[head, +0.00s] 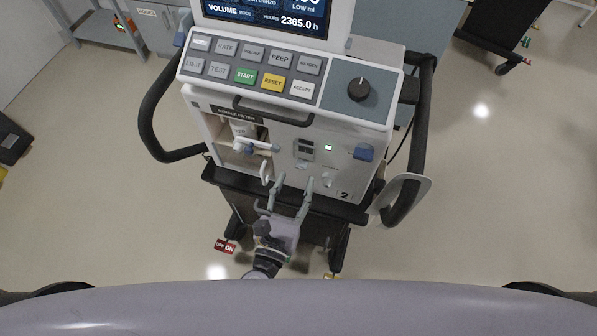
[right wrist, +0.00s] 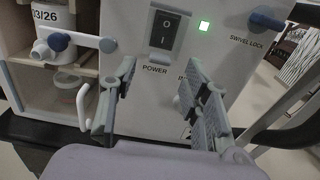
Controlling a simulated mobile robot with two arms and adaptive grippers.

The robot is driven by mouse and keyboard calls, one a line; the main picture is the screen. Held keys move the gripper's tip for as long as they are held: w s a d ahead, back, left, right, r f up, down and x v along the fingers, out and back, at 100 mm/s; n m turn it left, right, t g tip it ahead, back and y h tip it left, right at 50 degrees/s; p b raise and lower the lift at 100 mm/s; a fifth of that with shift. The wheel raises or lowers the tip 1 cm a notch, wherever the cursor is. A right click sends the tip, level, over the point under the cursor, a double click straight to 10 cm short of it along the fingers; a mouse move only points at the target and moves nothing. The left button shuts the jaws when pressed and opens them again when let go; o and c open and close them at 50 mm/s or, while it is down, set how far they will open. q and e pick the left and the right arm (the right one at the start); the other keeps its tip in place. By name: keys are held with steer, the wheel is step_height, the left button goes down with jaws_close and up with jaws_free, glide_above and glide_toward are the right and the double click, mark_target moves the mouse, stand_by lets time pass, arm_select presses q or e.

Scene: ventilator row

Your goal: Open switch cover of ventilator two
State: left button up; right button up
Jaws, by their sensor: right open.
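Ventilator two (head: 205,108), marked with a 2 low on its front, stands upright ahead of me. Its black rocker switch (head: 303,148) is on the lower front panel. The switch shows larger in the right wrist view (right wrist: 168,33), in a pale frame above the word POWER. I cannot make out clearly whether a see-through cover lies over it. My right gripper (head: 293,181) is open and empty, just below the switch in the picture. In the right wrist view its fingers (right wrist: 160,70) stand apart, with the switch above and between their tips. My left gripper is not in view.
A green light (head: 328,147) and a blue swivel lock knob (head: 363,152) sit right of the switch. An open filter bay (head: 237,158) with a white pipe is on the left. Black side handles (head: 147,115) stick out. The floor on both sides is mostly clear.

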mark_target(303, 154)
steer(key=x, duration=0.3)
steer(key=shift+w, duration=0.3)
steer(key=shift+c, duration=0.5)
jaws_close()
